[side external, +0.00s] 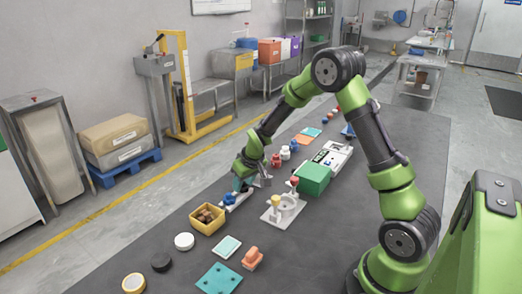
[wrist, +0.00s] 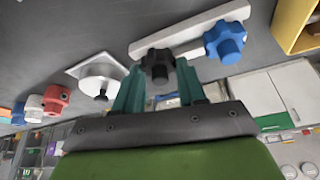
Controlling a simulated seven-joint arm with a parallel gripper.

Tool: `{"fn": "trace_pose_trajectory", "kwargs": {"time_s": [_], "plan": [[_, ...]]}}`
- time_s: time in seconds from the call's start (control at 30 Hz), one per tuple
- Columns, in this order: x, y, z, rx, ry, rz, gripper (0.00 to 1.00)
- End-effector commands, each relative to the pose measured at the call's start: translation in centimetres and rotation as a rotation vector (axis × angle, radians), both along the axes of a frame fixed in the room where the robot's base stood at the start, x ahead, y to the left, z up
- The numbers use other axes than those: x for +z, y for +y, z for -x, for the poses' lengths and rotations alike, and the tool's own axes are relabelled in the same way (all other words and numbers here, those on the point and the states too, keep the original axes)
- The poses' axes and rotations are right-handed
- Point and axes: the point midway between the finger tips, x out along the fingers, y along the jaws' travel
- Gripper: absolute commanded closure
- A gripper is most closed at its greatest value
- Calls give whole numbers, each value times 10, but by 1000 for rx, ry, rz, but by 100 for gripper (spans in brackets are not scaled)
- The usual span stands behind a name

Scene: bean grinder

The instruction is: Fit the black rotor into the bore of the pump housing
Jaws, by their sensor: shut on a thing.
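My gripper (wrist: 158,72) is shut on the black lobed rotor (wrist: 157,61), with one teal finger on each side of it. The rotor is at the left end of a pale bar (wrist: 190,33) in the wrist view; I cannot tell whether it still touches the bar. A blue lobed piece (wrist: 225,43) stands on the bar's other end. In the side view my gripper (side external: 241,184) is low over the bar, beside the blue piece (side external: 229,198), and the rotor cannot be made out. A light grey fixture with a round opening (side external: 287,207), apparently the pump housing, stands right of my gripper.
A yellow bin (side external: 207,219) with brown contents stands in front of the bar. A green block (side external: 314,179) is behind the grey fixture. A pale square plate with a metallic dome (wrist: 98,71) is left of my gripper in the wrist view. Several discs and plates lie nearer the camera.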

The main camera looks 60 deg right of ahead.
Motion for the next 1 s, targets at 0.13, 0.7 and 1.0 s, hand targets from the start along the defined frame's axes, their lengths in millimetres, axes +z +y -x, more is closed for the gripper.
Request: {"fn": "trace_pose_trajectory", "kwargs": {"time_s": [0.13,0.7,1.0], "plan": [[21,0,-1,1,-6,2,90],[109,-21,21,-68,-2,0,90],[93,-30,108,104,-3,-4,90]]}}
